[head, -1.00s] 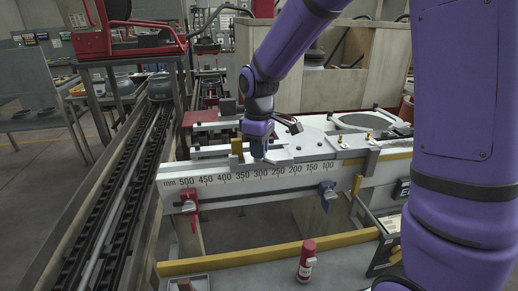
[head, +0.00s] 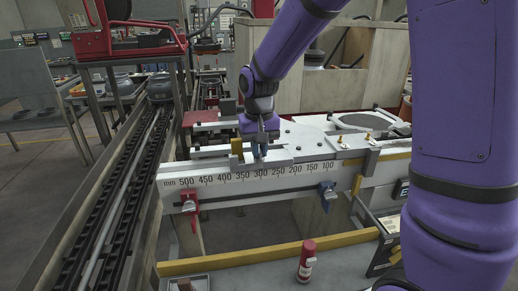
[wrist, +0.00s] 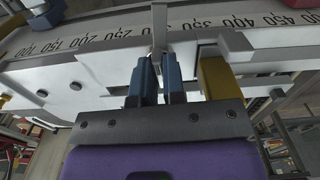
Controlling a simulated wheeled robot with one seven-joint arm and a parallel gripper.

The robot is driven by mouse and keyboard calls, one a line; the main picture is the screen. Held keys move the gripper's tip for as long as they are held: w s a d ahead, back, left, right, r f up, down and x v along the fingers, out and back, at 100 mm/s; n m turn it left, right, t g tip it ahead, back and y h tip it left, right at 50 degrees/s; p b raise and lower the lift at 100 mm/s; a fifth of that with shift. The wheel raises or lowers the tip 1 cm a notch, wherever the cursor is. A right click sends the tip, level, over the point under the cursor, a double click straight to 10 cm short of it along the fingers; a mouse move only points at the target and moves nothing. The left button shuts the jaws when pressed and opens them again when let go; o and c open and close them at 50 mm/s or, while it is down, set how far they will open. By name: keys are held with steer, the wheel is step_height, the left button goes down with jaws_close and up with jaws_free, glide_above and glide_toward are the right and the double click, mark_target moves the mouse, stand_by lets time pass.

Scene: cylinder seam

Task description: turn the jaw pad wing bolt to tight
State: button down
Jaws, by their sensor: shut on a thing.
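My gripper (head: 259,154) points down at the top of the white rail with the millimetre scale (head: 222,182), near its 300 mark. In the wrist view, the two blue fingers of my gripper (wrist: 159,68) stand close together, with a narrow grey metal piece (wrist: 159,24) at and beyond their tips. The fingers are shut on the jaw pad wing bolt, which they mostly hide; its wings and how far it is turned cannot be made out. A yellow block (head: 237,147) sits just left of the gripper in the head view; the wrist view shows it close right of the fingers (wrist: 213,76).
A red clamp (head: 190,206) and a blue clamp (head: 327,194) hang on the rail's front. A red bottle (head: 306,262) stands on the bench below, near a yellow strip (head: 275,255). A conveyor (head: 115,200) runs along the left. A wooden crate (head: 375,75) stands behind.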

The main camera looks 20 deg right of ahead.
steer(key=m, duration=0.4)
steer(key=shift+m, duration=0.3)
steer(key=m, duration=0.3)
steer(key=shift+m, duration=0.4)
steer(key=m, duration=0.4)
steer(key=shift+m, duration=2)
steer(key=c, duration=1.2)
jaws_free()
steer(key=shift+r, duration=0.1)
step_height(320, 180, up, 11)
